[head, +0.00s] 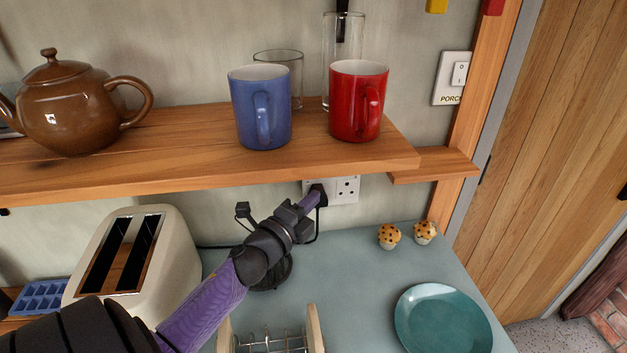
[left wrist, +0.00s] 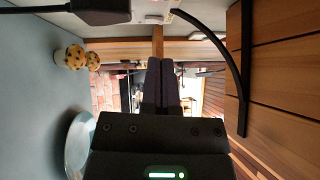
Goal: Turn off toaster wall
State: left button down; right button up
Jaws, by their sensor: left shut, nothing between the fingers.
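The white double wall socket (head: 346,189) is under the shelf, with a black plug (head: 319,190) at its left side. My left gripper (head: 312,199) is shut and empty, its tips close in front of the plug and socket; I cannot tell whether they touch. The gripper also shows shut in the left wrist view (left wrist: 164,65), with a black plug or adapter (left wrist: 100,11) and cable nearby at the top. The socket's switch state is too small to tell. The cream toaster (head: 180,250) stands on the counter at left, partly hidden by my arm. My right gripper is not in view.
The wooden shelf (head: 300,166) overhangs the socket, holding a brown teapot (head: 70,110), blue mug (head: 259,105), red mug (head: 352,100) and glasses. Two muffins (head: 389,236) and a teal plate (head: 443,318) are right. A toast rack (head: 313,330) stands in front. Another switch (head: 459,75) is upper right.

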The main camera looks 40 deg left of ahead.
pick_arm(q)
jog(key=w+a, duration=0.2)
jog(key=w, duration=0.1)
jog(key=w+a, duration=0.1)
jog(key=shift+w+a+r+b, duration=0.2)
jog(key=shift+w+r+b, duration=0.1)
jog(key=shift+r, duration=0.05)
